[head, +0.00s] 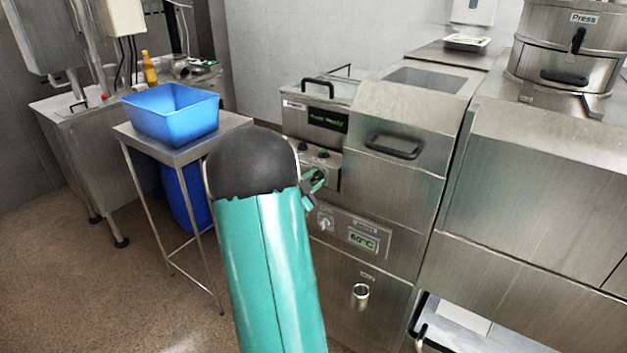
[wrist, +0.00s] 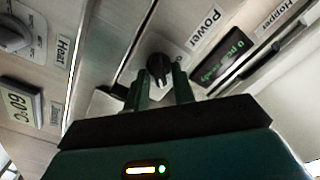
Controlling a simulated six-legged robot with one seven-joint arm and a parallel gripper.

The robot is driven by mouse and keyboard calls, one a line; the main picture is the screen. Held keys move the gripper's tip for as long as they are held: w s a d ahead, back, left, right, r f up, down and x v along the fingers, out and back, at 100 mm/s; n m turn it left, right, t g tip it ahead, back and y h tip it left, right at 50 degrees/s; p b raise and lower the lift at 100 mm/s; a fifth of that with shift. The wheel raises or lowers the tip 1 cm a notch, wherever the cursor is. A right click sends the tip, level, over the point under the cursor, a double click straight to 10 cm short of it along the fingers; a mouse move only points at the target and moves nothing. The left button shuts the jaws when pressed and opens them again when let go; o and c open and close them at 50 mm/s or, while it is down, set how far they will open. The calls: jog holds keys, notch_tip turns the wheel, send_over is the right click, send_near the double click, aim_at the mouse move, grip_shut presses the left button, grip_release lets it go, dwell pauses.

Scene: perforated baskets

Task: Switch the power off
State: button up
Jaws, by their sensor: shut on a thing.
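The power knob (wrist: 159,66) is a dark round knob beside the label "Power" (wrist: 203,31) on a steel panel in the wrist view. My gripper (wrist: 161,82) has its two green fingers on either side of the knob and is shut on it. In the head view my gripper (head: 314,182) shows only in part at the front of the steel machine (head: 400,190). My own green arm hides much of that spot, and the held knob cannot be made out there.
A heat knob (head: 325,222) and a 60°C display (head: 363,240) sit below on the machine. A dark display (wrist: 230,56) is near the power label. A small steel table (head: 220,128) with a blue basket (head: 172,112) stands to the left. Floor is free at lower left.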

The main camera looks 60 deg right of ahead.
jog(key=n, duration=0.4)
jog(key=shift+w, duration=0.2)
jog(key=n, duration=0.4)
jog(key=shift+w+n, duration=0.1)
jog(key=shift+n, duration=0.2)
jog(key=n, duration=0.5)
jog(key=shift+w, duration=0.1)
jog(key=shift+n, duration=2.1)
jog(key=o, duration=0.7)
